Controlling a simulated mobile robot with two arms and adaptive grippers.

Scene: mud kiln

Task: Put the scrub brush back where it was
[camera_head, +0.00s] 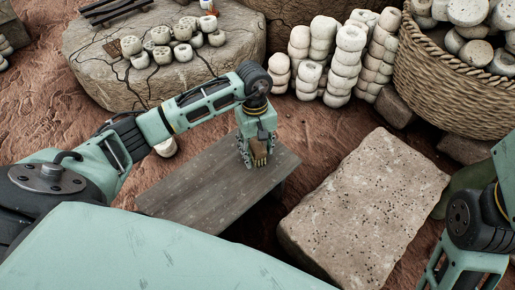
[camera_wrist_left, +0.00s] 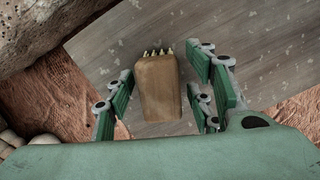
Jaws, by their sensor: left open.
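The scrub brush (camera_wrist_left: 160,88) shows in the left wrist view as a brown wooden block with pale bristle tips at its far end. It is over the grey wooden bench (camera_wrist_left: 130,45), between the fingers of my left gripper (camera_wrist_left: 165,100), with gaps to the fingers. My left gripper is open around it. In the head view the brush (camera_head: 259,161) is a small brown shape at the fingertips of my left gripper (camera_head: 257,160), above the bench (camera_head: 200,195). My right gripper (camera_head: 458,275) is partly visible at the lower right, cut off by the frame edge.
A pale stone slab (camera_head: 365,205) stands right of the bench. A large flat rock (camera_head: 110,65) at the back left carries several small clay rings. Stacks of clay rings (camera_head: 345,60) and a wicker basket (camera_head: 450,85) fill the back right. Reddish ground lies between.

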